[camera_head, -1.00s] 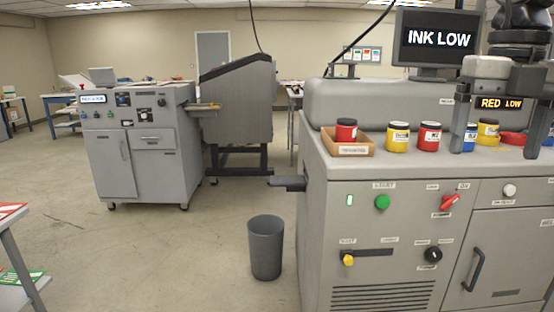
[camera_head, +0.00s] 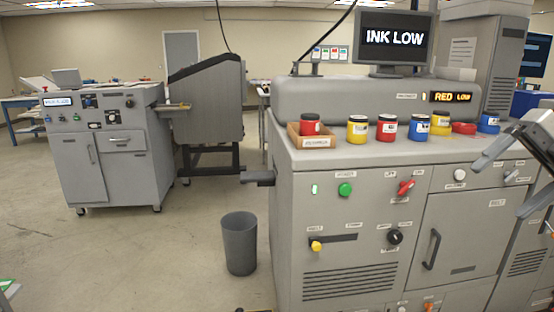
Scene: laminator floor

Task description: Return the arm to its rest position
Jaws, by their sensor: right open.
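My right gripper (camera_head: 499,190) is at the right edge, in front of the grey press cabinet. Its two grey fingers are spread apart, with nothing between them. Part of the arm behind it is cut off by the frame edge. My left gripper is not in view.
The press top (camera_head: 342,152) holds a cardboard tray (camera_head: 316,142) with a red ink jar, and yellow (camera_head: 357,129), red (camera_head: 386,129) and blue (camera_head: 419,129) jars. The monitor (camera_head: 395,38) reads INK LOW, the small display (camera_head: 450,97) RED LOW. A bin (camera_head: 239,244) stands on open floor.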

